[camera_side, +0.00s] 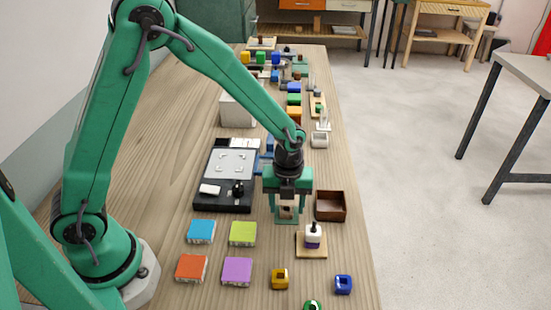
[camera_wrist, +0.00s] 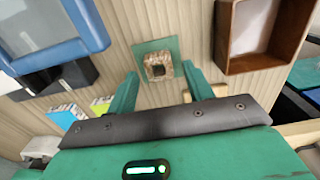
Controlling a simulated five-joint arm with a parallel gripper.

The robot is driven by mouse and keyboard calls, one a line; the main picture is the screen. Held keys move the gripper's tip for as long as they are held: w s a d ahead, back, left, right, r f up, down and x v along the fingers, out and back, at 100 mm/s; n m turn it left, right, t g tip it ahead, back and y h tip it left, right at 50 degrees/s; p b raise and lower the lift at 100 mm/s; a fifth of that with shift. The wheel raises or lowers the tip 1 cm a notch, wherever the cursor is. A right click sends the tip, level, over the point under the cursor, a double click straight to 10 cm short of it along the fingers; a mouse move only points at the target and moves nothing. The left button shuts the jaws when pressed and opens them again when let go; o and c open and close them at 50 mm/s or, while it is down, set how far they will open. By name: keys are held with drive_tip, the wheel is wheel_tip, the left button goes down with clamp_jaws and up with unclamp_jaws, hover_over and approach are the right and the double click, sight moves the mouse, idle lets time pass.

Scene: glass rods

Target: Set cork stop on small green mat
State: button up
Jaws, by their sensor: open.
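The cork stop (camera_wrist: 160,67) is a speckled brown block with a dark opening or mark on its face. In the wrist view it appears to rest on the small green mat (camera_wrist: 148,48), toward the mat's near edge. In the side view the cork (camera_side: 286,208) shows below my gripper, with a strip of the green mat (camera_side: 287,219) under it. My gripper (camera_wrist: 160,70) is open, with one green finger on each side of the cork and gaps between. The cork's underside is hidden, so I cannot see its contact with the mat.
A brown open box (camera_side: 331,206) stands just right of the mat. A black device (camera_side: 228,170) with a grey panel lies to the left. A bottle on a wooden board (camera_side: 311,243) is in front. Coloured blocks (camera_side: 237,271) lie front left. Many items crowd the back.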

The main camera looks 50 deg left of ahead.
wheel_tip(320, 180, up, 11)
drive_tip(key=shift+r, duration=0.2)
idle(0.4)
idle(0.5)
drive_tip(key=s+a+r+n+t, duration=0.2)
drive_tip(key=s+a+r+n, duration=0.1)
drive_tip(key=n, duration=0.6)
drive_tip(key=s+a+r+n+t, duration=0.1)
drive_tip(key=s+a+r+n, duration=0.2)
drive_tip(key=s+n, duration=0.5)
drive_tip(key=s+a+r+n+t, duration=0.2)
drive_tip(key=s+a+r+n, duration=0.2)
drive_tip(key=n, duration=0.6)
drive_tip(key=shift+s+r+t, duration=0.3)
drive_tip(key=shift+s+r, duration=0.5)
drive_tip(key=shift+s, duration=0.2)
